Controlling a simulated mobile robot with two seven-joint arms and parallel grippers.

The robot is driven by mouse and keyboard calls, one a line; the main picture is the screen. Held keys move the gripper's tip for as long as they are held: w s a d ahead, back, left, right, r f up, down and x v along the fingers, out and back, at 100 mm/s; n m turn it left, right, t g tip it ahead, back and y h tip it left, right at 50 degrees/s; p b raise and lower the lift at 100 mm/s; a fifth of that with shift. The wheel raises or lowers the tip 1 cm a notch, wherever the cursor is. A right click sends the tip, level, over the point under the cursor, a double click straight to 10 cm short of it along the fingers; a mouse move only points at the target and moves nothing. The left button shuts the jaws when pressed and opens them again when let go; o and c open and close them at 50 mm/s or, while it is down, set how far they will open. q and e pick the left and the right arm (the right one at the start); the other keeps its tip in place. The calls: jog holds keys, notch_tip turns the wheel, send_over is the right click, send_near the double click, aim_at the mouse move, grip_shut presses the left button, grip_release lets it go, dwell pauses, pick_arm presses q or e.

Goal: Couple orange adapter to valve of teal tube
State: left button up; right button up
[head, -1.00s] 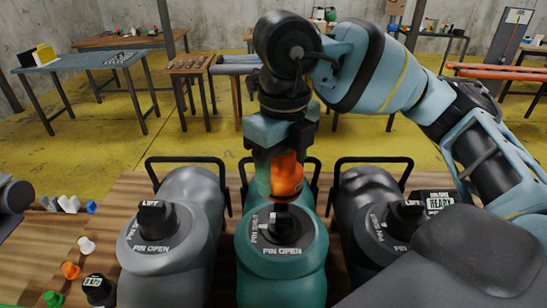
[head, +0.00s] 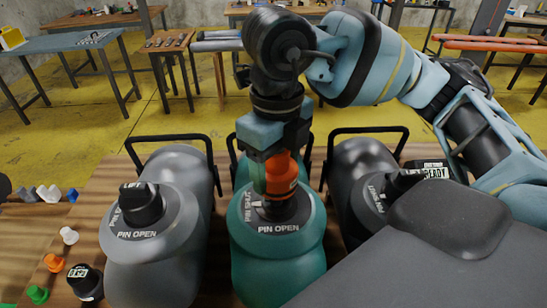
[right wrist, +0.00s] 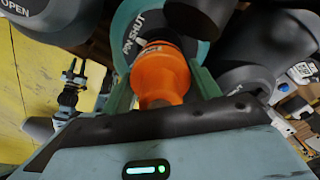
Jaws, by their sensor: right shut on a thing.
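The teal tube (head: 278,255) stands in the middle of three tubes, with a dark valve (head: 283,212) on its top marked PIN OPEN and PIN SHUT. My right gripper (head: 272,182) is shut on the orange adapter (head: 282,172) and holds it upright over this valve. The right wrist view shows the adapter (right wrist: 160,76) between the two greenish fingers, in front of the PIN SHUT label. The adapter hides much of the valve. I cannot tell whether it touches or sits around the valve. My left gripper is not clearly visible.
A light grey tube (head: 155,255) stands close on the left and a dark grey tube (head: 360,190) on the right, both with black handles. Small coloured caps and a black labelled part (head: 84,280) lie at the left of the wooden table. A READY block (head: 428,171) stands at right.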

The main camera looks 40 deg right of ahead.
aim_at(276, 186)
pick_arm(q)
jog(key=shift+w+r, duration=0.25)
pick_arm(e)
jog(key=shift+r, duration=0.1)
dwell(0.3)
pick_arm(q)
jog(key=shift+s+f, duration=0.1)
jog(key=shift+f, duration=0.05)
pick_arm(e)
jog(key=shift+f, duration=0.2)
